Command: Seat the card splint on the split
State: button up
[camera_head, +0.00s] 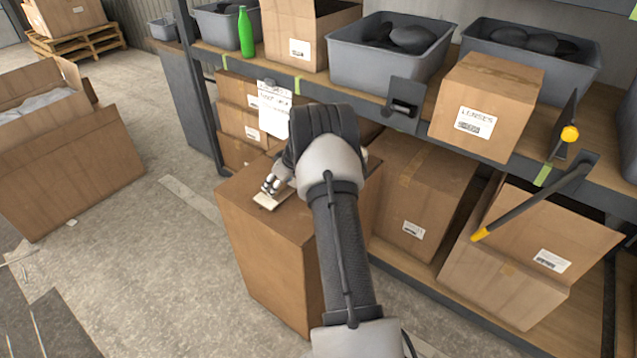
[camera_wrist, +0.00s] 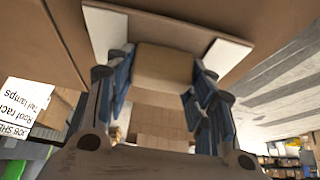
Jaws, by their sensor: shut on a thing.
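The card splint is a pale, flat piece (camera_head: 272,199) at the top left edge of a tall brown carton (camera_head: 262,245) in the head view. My gripper (camera_head: 272,185) is right above it, mostly behind my wrist. In the wrist view, the splint's white plate (camera_wrist: 105,32) lies close along the carton's brown face (camera_wrist: 270,12). A tan block (camera_wrist: 163,68) on the plate sits between the blue-padded fingers of my gripper (camera_wrist: 161,75), which is shut on it. The split is hidden; I cannot tell whether the plate touches the carton.
A shelf with grey bins (camera_head: 388,70), a green bottle (camera_head: 246,35) and a labelled carton (camera_head: 487,105) stands behind. A paper sheet (camera_head: 274,118) hangs near my arm. A bar with a yellow tip (camera_head: 530,205) juts out at right. An open carton (camera_head: 70,160) stands left, with clear floor between.

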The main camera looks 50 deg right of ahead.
jog(key=shift+f, duration=0.45)
dwell(0.9)
jog(key=o, duration=0.7)
jog(key=shift+o, duration=0.2)
jog(key=shift+s+r, duration=0.1)
jog(key=shift+r, duration=0.1)
jog(key=shift+v, duration=1.5)
jog(key=o, duration=0.6)
jog(key=shift+c, duration=0.2)
